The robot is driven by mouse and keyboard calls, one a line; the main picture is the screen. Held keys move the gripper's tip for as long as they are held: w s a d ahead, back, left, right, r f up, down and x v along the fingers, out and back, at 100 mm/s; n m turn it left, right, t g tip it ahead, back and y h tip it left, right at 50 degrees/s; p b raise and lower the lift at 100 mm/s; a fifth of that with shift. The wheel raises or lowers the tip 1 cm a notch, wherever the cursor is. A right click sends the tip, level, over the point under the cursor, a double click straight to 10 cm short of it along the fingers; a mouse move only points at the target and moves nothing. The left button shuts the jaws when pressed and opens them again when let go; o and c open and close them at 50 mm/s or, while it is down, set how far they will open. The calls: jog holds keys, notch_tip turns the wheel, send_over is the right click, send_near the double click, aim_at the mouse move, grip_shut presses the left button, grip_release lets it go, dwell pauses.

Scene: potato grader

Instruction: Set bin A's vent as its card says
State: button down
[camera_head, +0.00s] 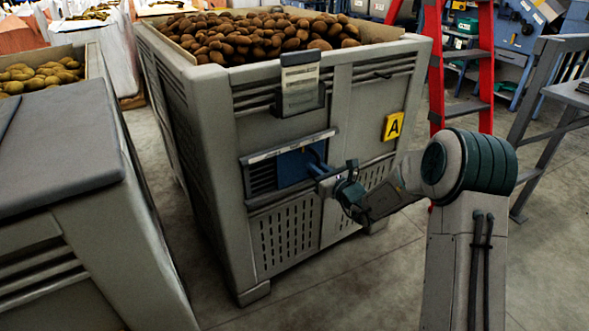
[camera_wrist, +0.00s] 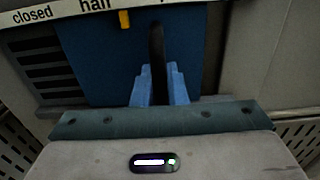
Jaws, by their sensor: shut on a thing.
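Bin A (camera_head: 345,120) is a grey slatted crate heaped with brown potatoes, with a yellow A plate (camera_head: 394,126) on its front. Its card (camera_head: 299,88) hangs in a holder near the top; the writing is too small to read. The vent below has a blue slide plate (camera_head: 296,167), with open slots (camera_wrist: 48,65) to its left. A white scale strip (camera_wrist: 55,9) above reads "closed" and "half"; its right part is cut off. An orange pointer (camera_wrist: 124,19) sits just right of "half". My gripper (camera_wrist: 159,90) is shut on the slide's dark upright handle (camera_wrist: 157,48).
A red ladder (camera_head: 434,75) and a grey stand (camera_head: 535,90) are at right. The floor in front is clear.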

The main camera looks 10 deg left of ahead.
aim_at(322, 157)
jog(key=shift+w+d+p, duration=0.3)
jog(key=shift+w+d, duration=1.25)
jog(key=shift+d, duration=0.2)
jog(key=c, duration=0.8)
grip_release()
jog(key=p+v, duration=0.1)
jog(key=v, duration=2.2)
